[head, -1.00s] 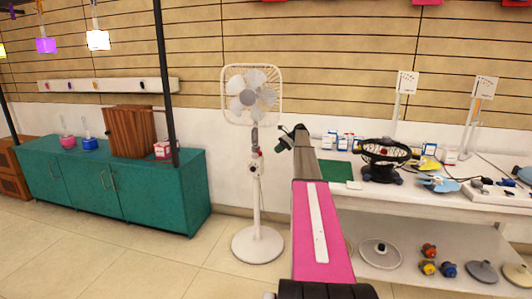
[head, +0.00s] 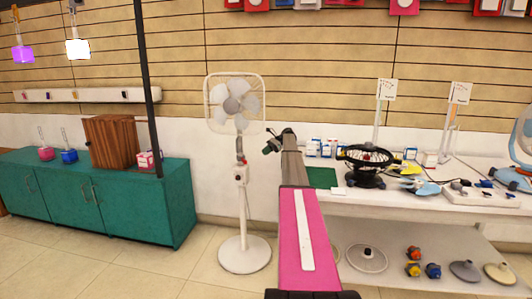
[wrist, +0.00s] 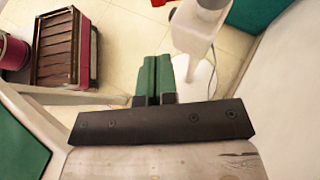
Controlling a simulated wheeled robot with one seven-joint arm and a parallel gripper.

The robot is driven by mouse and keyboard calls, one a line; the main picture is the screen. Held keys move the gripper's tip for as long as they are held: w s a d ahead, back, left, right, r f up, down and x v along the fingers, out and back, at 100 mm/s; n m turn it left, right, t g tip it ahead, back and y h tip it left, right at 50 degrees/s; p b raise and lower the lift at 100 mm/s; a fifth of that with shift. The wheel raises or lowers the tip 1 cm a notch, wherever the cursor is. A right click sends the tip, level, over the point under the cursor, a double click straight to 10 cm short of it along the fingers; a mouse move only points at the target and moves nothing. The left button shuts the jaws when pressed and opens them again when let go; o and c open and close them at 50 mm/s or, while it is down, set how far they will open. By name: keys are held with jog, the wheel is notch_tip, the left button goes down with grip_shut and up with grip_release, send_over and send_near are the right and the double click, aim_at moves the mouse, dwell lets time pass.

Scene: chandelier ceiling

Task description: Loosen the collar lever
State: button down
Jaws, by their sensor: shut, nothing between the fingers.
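A white pedestal fan (head: 236,102) stands upright on the floor, on a round base (head: 244,254). Its pole has a collar with a small red part (head: 241,160) above a white control box (head: 240,174). I cannot make out the lever's exact position. My gripper (head: 270,147) is to the right of the pole, a little above collar height in the picture, and apart from it. In the wrist view its green fingers (wrist: 153,78) are together and empty. A white part of the fan (wrist: 195,30) shows just beyond them to the right; the lever is not distinguishable there.
A white workbench (head: 390,208) with a black fan (head: 368,165) and several parts stands to the right. A teal cabinet (head: 100,207) and a dark post (head: 152,90) are to the left. Tiled floor (head: 190,265) is free between cabinet and fan.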

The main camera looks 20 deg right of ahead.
jog(key=a+r+x, duration=0.1)
jog(key=x, duration=0.9)
jog(key=shift+r, duration=0.35)
jog(key=shift+s, duration=0.15)
